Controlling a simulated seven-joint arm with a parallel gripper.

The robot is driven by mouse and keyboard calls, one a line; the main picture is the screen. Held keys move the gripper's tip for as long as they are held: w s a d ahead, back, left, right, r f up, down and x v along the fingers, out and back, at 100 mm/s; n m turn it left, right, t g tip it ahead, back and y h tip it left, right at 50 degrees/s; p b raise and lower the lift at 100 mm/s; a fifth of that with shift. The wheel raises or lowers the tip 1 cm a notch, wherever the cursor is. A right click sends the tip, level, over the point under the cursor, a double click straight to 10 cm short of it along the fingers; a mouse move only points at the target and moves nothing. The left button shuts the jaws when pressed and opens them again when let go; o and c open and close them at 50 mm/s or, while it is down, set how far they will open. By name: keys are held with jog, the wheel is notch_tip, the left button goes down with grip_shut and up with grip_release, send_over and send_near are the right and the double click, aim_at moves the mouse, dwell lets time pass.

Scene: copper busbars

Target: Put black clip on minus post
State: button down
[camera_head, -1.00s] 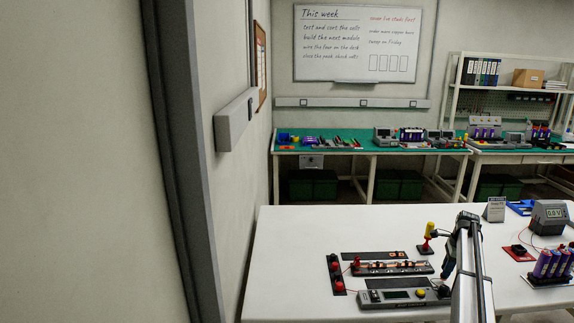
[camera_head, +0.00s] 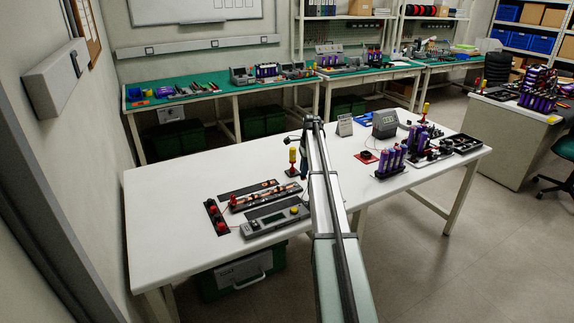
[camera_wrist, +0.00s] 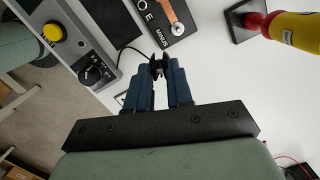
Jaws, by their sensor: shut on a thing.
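My gripper (camera_wrist: 158,80) is shut on the small black clip (camera_wrist: 157,66) in the wrist view, with the clip between its blue fingertips. A thin black lead runs from the clip toward the grey meter (camera_wrist: 98,72). Just beyond the clip lies the black end of the busbar board, with the MINUS label (camera_wrist: 161,36) and a copper strip (camera_wrist: 176,14). The clip looks apart from the board. In the head view, the board (camera_head: 254,196) lies left of my gripper (camera_head: 304,174). The clip is too small to make out there, and I cannot clearly pick out the minus post.
A yellow-handled tool on a red and black base (camera_head: 292,163) stands close to my gripper; its yellow handle (camera_wrist: 297,32) also shows in the wrist view. The meter (camera_head: 275,221) lies in front of the board. Purple cells (camera_head: 390,160) stand at right. The white table's left part is clear.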

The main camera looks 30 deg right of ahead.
jog(key=shift+w+a+f, duration=0.2)
jog(key=shift+w+a, duration=0.05)
jog(key=shift+w, duration=0.4)
jog(key=shift+w+a+f, duration=0.25)
jog(key=shift+w, duration=0.45)
jog(key=shift+w+a+f, duration=0.2)
jog(key=shift+w+a, duration=0.05)
jog(key=shift+w, duration=0.4)
jog(key=shift+f, duration=1.65)
jog(key=shift+f, duration=0.2)
jog(key=c, duration=0.9)
grip_release()
jog(key=shift+r, duration=0.1)
